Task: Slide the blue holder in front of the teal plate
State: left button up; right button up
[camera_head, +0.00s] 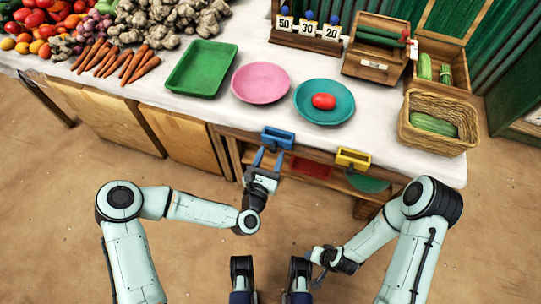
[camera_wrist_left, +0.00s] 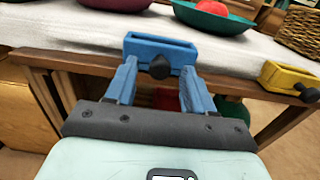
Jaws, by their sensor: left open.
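The blue holder (camera_head: 278,137) sits at the table's front edge, below the gap between the pink plate (camera_head: 261,83) and the teal plate. It also shows in the left wrist view (camera_wrist_left: 160,52), with a dark round knob on its front. The teal plate (camera_head: 324,114) stands on the cloth to the holder's upper right, with a red tomato (camera_head: 323,101) on it. My left gripper (camera_head: 267,156) is open just in front of the holder; in the wrist view its blue fingers (camera_wrist_left: 157,85) stand on either side of the knob. My right arm's end (camera_head: 320,256) is low at right; its jaws are unclear.
A yellow holder (camera_head: 353,157) sits on the same front edge to the right. A green tray (camera_head: 201,69) lies left of the pink plate. A wicker basket (camera_head: 438,141) with a green vegetable stands at right. The edge between both holders looks clear.

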pick_arm(q)
jog(key=shift+w, duration=0.15)
grip_shut()
jog(key=s+d, duration=0.3)
jog(key=d, duration=0.7)
jog(key=shift+s+b, duration=0.15)
jog(key=shift+b, duration=0.2)
pick_arm(e)
jog(key=shift+w+d+f, duration=0.3)
jog(key=shift+w+f, duration=0.15)
jog(key=shift+w, duration=0.15)
pick_arm(q)
jog(key=shift+d, duration=0.1)
grip_release()
